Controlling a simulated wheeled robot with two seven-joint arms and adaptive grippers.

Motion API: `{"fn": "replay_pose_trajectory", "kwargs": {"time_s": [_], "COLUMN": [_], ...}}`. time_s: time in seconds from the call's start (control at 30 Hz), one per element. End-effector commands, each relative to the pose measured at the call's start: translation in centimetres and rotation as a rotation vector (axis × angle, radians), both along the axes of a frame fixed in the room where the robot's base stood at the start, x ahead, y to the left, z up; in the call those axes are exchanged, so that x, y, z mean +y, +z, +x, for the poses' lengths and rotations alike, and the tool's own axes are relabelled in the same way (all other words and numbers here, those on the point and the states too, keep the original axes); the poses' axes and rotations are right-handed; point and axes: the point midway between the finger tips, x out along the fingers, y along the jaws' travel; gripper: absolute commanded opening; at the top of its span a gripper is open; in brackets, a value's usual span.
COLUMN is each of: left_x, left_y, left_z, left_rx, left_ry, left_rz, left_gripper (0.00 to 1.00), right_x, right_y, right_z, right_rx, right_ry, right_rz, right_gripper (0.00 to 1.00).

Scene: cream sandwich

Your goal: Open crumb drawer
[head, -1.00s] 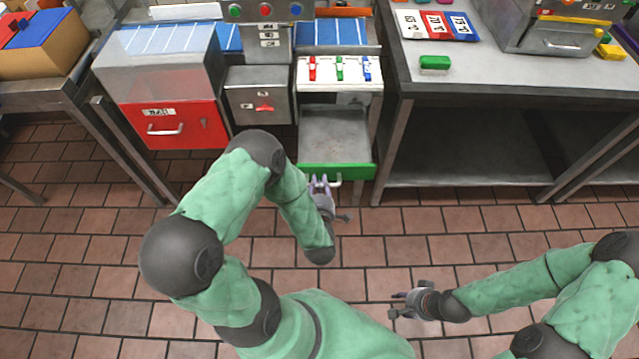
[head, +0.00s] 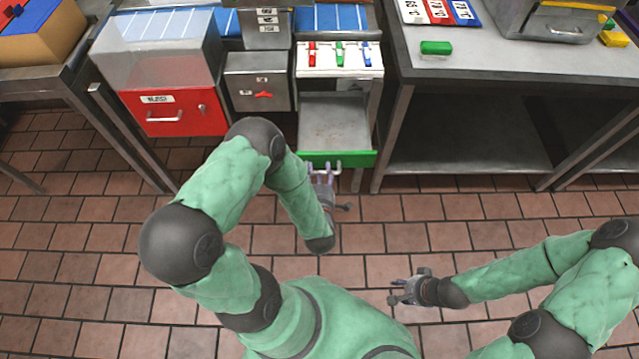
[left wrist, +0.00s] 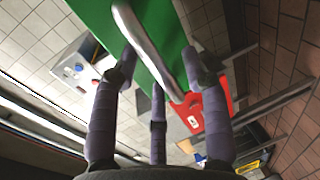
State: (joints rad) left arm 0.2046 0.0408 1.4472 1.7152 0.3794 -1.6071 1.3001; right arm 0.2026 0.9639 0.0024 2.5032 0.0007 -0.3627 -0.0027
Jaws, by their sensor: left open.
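The crumb drawer (head: 335,128) is the grey metal tray with a green front (head: 350,158) under the white panel in the head view. It stands pulled out, and its empty-looking inside shows. Its pale bar handle (head: 338,168) is on the green front. My left gripper (head: 322,171) is open at the handle. In the left wrist view, the silver handle (left wrist: 150,48) crosses between the spread purple fingers of the left gripper (left wrist: 165,82), with the green front (left wrist: 180,25) behind. Contact cannot be told. My right gripper (head: 397,291) hangs over the floor at lower right, away from the drawer.
A red drawer (head: 170,112) and a small grey box with a red knob (head: 257,82) stand left of the crumb drawer. The tiled floor in front is clear.

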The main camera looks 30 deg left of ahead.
Motion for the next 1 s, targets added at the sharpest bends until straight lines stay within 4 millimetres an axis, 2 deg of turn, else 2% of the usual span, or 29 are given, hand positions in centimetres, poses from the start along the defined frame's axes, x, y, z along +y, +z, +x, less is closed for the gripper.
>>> {"fn": "replay_pose_trajectory", "kwargs": {"time_s": [0.4, 0.53, 0.8, 1.0], "left_x": [-3.9, -4.7, -5.7, -5.8], "left_y": [1.5, 1.9, 2.3, 2.3], "left_z": [-6.0, -7.5, -9.1, -9.5], "left_rx": [0.002, 0.0, 0.001, 0.001], "left_ry": [-0.006, -0.006, -0.003, -0.001], "left_rz": [0.001, 0.001, 0.0, -0.001], "left_gripper": [0.46, 0.46, 0.46, 0.46], "right_x": [0.0, 0.0, 0.0, 0.0], "right_y": [0.0, 0.0, 0.0, 0.0], "right_z": [0.0, 0.0, 0.0, 0.0], "right_rx": [0.0, 0.0, 0.0, 0.0], "right_ry": [0.0, 0.0, 0.0, 0.0], "right_rz": [0.0, 0.0, 0.0, 0.0], "right_gripper": [0.4, 0.4, 0.4, 0.4]}}
